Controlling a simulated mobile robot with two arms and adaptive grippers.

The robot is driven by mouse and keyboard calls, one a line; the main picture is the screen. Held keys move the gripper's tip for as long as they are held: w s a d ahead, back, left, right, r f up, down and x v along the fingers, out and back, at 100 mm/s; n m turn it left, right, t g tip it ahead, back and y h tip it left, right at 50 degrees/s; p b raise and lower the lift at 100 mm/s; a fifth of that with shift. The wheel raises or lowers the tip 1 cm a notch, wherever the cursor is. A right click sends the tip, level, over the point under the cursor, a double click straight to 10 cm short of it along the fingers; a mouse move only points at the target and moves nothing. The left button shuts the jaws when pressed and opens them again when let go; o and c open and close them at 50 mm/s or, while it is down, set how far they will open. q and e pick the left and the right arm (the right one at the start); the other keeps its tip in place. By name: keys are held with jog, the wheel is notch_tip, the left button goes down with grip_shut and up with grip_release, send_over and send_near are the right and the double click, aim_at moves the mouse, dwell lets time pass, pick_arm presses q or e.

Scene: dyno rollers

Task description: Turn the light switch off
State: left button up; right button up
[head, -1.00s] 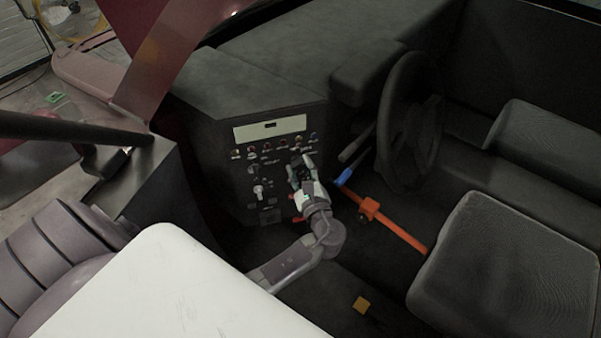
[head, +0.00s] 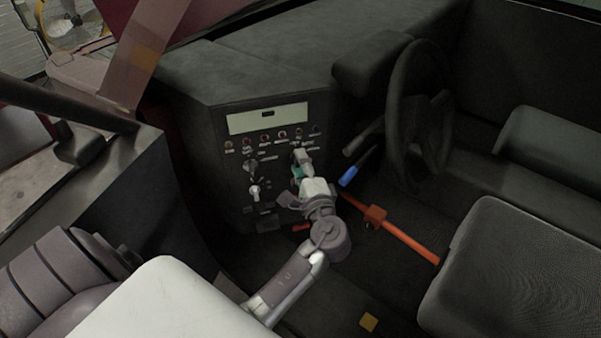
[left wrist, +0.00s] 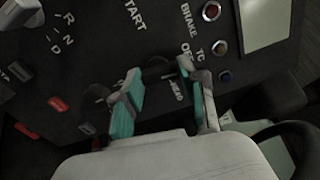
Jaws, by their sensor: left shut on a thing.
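The light switch (left wrist: 157,72) is a dark knob on the black control panel, with the labels OFF and HEAD beside it in the left wrist view. My left gripper (left wrist: 160,92) has its teal-padded fingers on either side of this knob and is shut on it. The fingers partly hide the knob, so its exact setting cannot be read. In the head view my left gripper (head: 302,165) is at the right part of the panel (head: 238,175), and its fingers cover the switch. My right gripper is not in view.
Round buttons (head: 265,139) line the panel below a pale plate (head: 268,118). A silver selector (head: 254,192) is to the left. The steering wheel (head: 392,120), a blue-tipped lever (head: 348,177) and an orange bar (head: 408,240) are right of my arm. A seat (head: 510,270) fills the lower right.

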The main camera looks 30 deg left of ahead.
pick_arm(q)
jog(key=shift+f+n+b, duration=0.15)
jog(key=shift+n+b, duration=0.6)
jog(key=shift+n, duration=0.15)
jog(key=o, duration=1.1)
jog(key=shift+o, duration=0.2)
jog(key=v, duration=1.2)
